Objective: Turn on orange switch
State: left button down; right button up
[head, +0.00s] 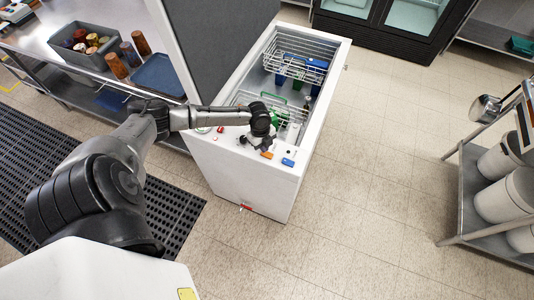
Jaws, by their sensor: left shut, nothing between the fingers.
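The orange switch (267,155) sits on the front top edge of the open white chest unit (247,185). A blue switch (288,162) is just to its right, and small red and green parts (212,129) are to its left on the same edge. My left gripper (258,145) is shut and empty, just above and to the left of the orange switch. I cannot tell whether it touches the switch. The switch's exact position is too small to read. My right gripper is not in view.
The chest's grey lid (220,45) stands raised at its left. Inside are wire baskets (305,47) with bottles and boxes. A steel counter with a bin of cups (85,45) and a blue tray (159,75) is at left. A shelf with white buckets (503,195) is at right. Floor between is clear.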

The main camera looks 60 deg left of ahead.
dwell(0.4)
pick_arm(q)
jog(key=shift+f+b, duration=0.35)
jog(key=shift+f, duration=0.2)
dwell(0.3)
jog(key=shift+f+b, duration=0.5)
jog(key=shift+f, duration=0.2)
dwell(0.3)
jog(key=shift+r, duration=0.15)
notch_tip(320, 180, up, 3)
jog(key=p, duration=0.3)
notch_tip(320, 180, up, 4)
jog(key=p, duration=0.4)
dwell(0.7)
